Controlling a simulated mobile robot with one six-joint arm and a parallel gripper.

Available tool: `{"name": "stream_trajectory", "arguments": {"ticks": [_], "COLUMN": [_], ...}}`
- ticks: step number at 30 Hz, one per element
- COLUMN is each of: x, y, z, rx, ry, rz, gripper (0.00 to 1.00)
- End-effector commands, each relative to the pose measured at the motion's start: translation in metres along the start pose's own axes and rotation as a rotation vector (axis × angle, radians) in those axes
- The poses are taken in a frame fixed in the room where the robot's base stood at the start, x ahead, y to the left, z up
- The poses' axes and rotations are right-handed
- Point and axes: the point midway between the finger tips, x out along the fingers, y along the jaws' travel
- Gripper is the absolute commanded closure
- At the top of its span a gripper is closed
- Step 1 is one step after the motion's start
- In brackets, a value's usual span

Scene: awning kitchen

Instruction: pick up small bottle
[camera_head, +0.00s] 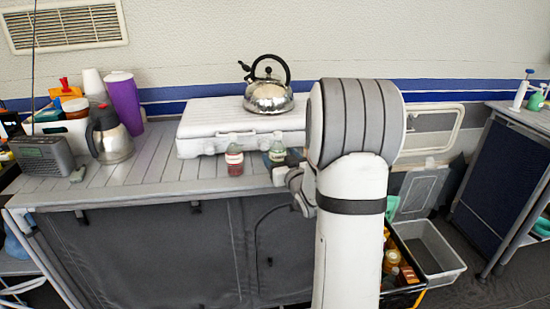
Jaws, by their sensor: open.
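Two small bottles stand near the front edge of the slatted counter (150,180). One bottle (234,161) has a pale label and reddish contents, and stands clear. The other, a greenish bottle with a pale label (278,150), stands to its right, close to my arm. My gripper (279,168) is at this greenish bottle, with grey and dark finger parts beside and in front of its lower part. The gripper is open. My arm hides much of the wrist, and I cannot tell whether the fingers touch the bottle.
A white case (205,122) lies behind the bottles with a kettle (269,97) on top. A steel jug (108,140), a purple cup (124,100) and a grey radio (42,158) stand at left. A grey crate (440,250) is at lower right. The counter's left-middle is clear.

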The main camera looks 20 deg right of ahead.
Motion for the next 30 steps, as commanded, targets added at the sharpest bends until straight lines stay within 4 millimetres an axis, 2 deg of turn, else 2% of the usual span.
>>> {"name": "stream_trajectory", "arguments": {"ticks": [3, 6, 15, 30], "x": [0.020, 0.031, 0.036, 0.035], "y": [0.003, 0.003, 0.003, 0.004], "z": [0.000, 0.000, 0.000, 0.000], "rx": [0.000, 0.000, 0.000, 0.000], "ry": [0.000, 0.000, -0.001, -0.001], "rz": [-0.001, 0.000, 0.002, 0.002], "gripper": [0.29, 0.29, 0.29, 0.69]}}
